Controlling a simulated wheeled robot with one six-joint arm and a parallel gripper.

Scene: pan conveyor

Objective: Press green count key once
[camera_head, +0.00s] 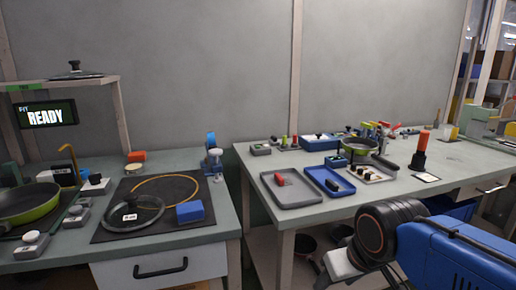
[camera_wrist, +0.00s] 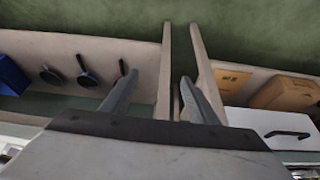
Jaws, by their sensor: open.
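I cannot clearly make out the green count key. A small grey box with a greenish top (camera_head: 261,149) stands at the back left of the right table, but I cannot tell whether it is the key. Several small grey boxes with pale round tops, one of them a grey button box (camera_head: 31,241), stand at the front of the left bench. My gripper (camera_wrist: 160,78) is open and empty in the wrist view, its two grey fingers apart. In the head view my arm reaches in at the lower right, in front of the right table.
A screen (camera_head: 45,115) reads READY. The left bench holds a glass lid (camera_head: 133,216), a blue block (camera_head: 190,212) and a green pan (camera_head: 28,204). The right table holds a grey tray (camera_head: 291,190), a blue tray (camera_head: 330,184) and a red-topped stand (camera_head: 420,150). Cardboard boxes (camera_wrist: 290,94) show in the wrist view.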

